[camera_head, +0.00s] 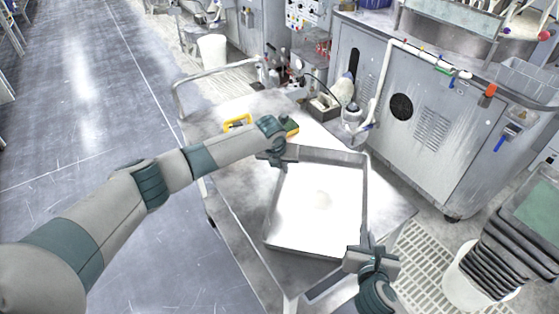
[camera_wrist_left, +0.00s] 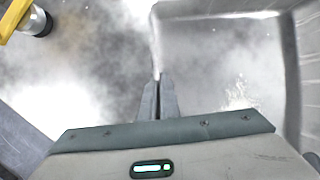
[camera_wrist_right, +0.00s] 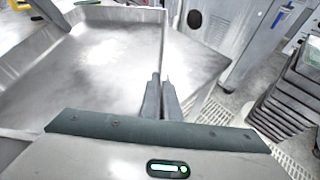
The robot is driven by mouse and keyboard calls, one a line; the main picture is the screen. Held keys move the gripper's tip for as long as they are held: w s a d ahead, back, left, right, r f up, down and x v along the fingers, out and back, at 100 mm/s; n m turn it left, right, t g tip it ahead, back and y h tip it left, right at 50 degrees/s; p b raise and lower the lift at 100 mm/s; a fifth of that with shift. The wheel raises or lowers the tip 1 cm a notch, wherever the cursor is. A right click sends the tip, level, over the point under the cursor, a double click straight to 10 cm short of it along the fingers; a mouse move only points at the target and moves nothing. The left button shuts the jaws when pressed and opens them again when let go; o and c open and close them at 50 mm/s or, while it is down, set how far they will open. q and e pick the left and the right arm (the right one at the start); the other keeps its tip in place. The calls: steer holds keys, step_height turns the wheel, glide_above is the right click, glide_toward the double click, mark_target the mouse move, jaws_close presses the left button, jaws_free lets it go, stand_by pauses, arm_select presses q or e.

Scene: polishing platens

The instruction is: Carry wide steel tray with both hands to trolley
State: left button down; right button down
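The wide steel tray (camera_head: 322,205) is an empty, shallow rectangular tray with a bright floor. It lies level on or just over the top of the steel trolley (camera_head: 236,190); I cannot tell if its underside touches. My left gripper (camera_head: 286,160) is at the tray's far left corner, its fingers closed on the side wall, which shows in the left wrist view (camera_wrist_left: 157,50). My right gripper (camera_head: 368,252) is at the near right corner, its fingers closed on the wall, seen in the right wrist view (camera_wrist_right: 163,50).
A large grey machine cabinet (camera_head: 415,120) is to the right. A stack of dark trays (camera_head: 510,245) is at lower right. Open floor (camera_head: 90,120) lies left.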

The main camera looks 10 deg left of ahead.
arm_select(q)
steer(key=shift+w+f, duration=0.1)
steer(key=shift+f, duration=0.1)
arm_select(e)
steer(key=shift+f, duration=0.2)
arm_select(q)
steer(key=c, duration=2)
jaws_free()
arm_select(e)
steer(key=c, duration=2)
jaws_free()
arm_select(q)
steer(key=v, duration=1.2)
arm_select(e)
steer(key=shift+s, duration=0.2)
steer(key=v, duration=1.1)
steer(key=shift+s+r, duration=0.25)
steer(key=shift+s, duration=0.05)
arm_select(q)
steer(key=shift+s+d, duration=0.1)
steer(key=shift+s, duration=0.1)
arm_select(e)
steer(key=shift+d, duration=0.2)
